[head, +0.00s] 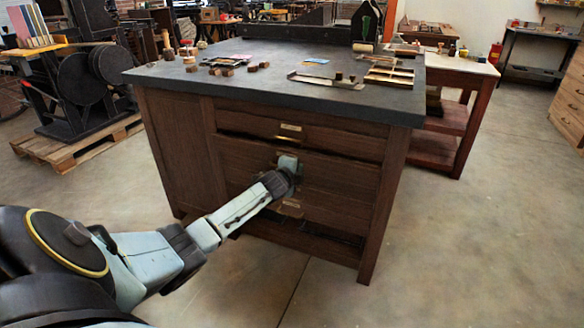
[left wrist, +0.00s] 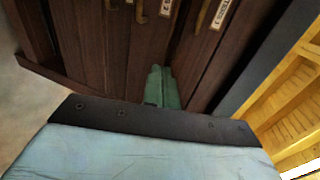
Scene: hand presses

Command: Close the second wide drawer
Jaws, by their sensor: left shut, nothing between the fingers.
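The dark wooden cabinet (head: 180,150) has wide drawers in its front. The second wide drawer (head: 240,160) lies below the top drawer (head: 345,134). It looks nearly level with the front; any small gap is hard to judge. My left gripper (head: 288,164) is in front of the second drawer and hides the middle of it. In the left wrist view, its green fingers (left wrist: 162,88) are together and empty, pointing at the drawer fronts. I cannot tell whether they touch the wood. Brass pulls and labels show beyond them. My right gripper is not in view.
A lower drawer (head: 325,217) is below my gripper. The dark worktop (head: 250,98) overhangs the drawers and carries small blocks, trays and tools. A red-legged table (head: 476,125) stands behind to the right, a black press (head: 85,80) to the left. The floor in front is clear.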

